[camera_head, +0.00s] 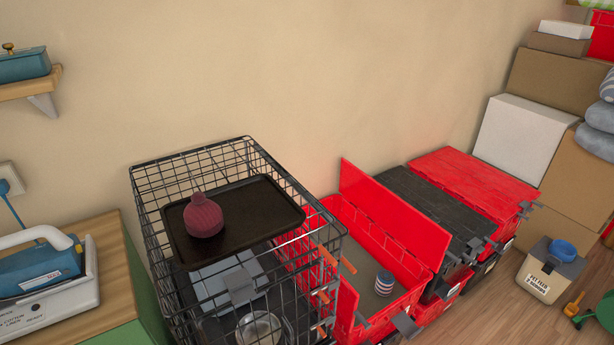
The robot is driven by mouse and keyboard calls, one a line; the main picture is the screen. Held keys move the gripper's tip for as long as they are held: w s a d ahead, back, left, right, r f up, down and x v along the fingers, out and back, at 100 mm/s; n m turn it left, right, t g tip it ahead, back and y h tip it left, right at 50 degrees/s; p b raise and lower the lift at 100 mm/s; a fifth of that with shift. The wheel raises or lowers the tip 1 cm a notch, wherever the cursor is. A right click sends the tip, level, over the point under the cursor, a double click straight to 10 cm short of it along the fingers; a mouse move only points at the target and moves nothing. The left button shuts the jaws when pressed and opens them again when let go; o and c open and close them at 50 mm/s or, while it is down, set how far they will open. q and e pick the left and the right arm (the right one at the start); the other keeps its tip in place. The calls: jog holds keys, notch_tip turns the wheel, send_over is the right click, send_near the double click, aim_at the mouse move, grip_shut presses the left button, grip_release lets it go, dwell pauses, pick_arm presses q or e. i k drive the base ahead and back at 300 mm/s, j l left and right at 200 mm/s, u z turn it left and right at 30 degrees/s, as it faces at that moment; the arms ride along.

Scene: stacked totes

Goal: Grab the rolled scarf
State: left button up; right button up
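A small striped roll in blue-grey and white (384,282), which looks like the rolled scarf, stands upright inside an open red tote (423,285). It is near the tote's right end, on the grey bottom. The tote's red lid (385,212) is raised at the back. Neither of my grippers shows in the head view.
A black wire rack (160,215) stands left of the tote, with a dark tray (262,203) and a maroon knitted hat (203,217) on top. Closed black (430,205) and red (475,175) totes stand right. Bare floor (490,310) lies front right.

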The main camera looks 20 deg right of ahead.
aim_at(385, 280)
jog(key=z, duration=1.15)
jog(key=i+l+u, duration=0.1)
jog(key=i+l, duration=0.1)
jog(key=l, duration=0.1)
